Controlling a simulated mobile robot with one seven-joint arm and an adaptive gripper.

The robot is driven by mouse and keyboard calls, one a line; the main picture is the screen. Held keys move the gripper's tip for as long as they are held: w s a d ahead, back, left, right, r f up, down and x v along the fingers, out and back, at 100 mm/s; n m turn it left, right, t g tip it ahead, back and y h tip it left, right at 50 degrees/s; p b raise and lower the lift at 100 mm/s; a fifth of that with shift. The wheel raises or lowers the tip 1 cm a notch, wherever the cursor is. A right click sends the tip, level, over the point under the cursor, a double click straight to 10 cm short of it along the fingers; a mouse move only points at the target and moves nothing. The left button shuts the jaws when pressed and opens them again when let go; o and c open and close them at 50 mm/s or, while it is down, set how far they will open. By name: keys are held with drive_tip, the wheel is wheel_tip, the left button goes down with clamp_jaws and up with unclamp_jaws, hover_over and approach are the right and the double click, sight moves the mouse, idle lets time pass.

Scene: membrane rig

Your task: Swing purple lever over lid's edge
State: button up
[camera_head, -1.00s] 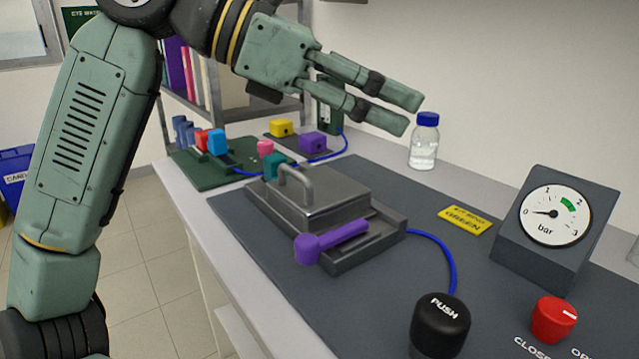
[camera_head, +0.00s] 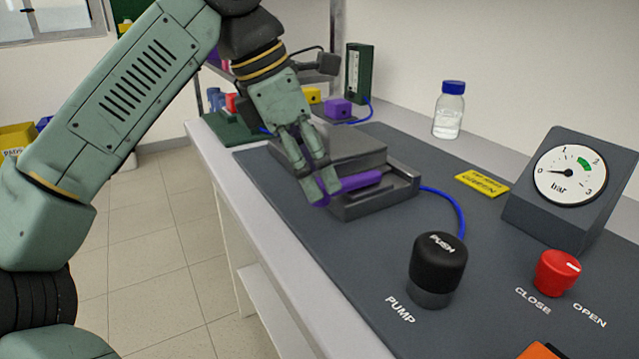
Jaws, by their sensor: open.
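The purple lever (camera_head: 357,181) lies along the front edge of the grey metal rig (camera_head: 385,200). Its knob end is mostly hidden behind my fingers. My gripper (camera_head: 322,192) points down at the knob end of the lever, with its fingers open. I cannot tell whether the fingers touch the knob. The grey lid (camera_head: 345,147) sits on the rig behind the lever. My gripper hides its left part and its handle.
A black PUSH pump knob (camera_head: 438,265), a red valve knob (camera_head: 557,272) and a pressure gauge (camera_head: 569,175) reading near zero stand to the right. A blue hose (camera_head: 455,205) leaves the rig. A blue-capped bottle (camera_head: 449,112) stands behind.

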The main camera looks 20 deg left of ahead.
sight(346, 184)
drive_tip(key=shift+x, duration=1.35)
drive_tip(key=shift+c, duration=0.2)
clamp_jaws()
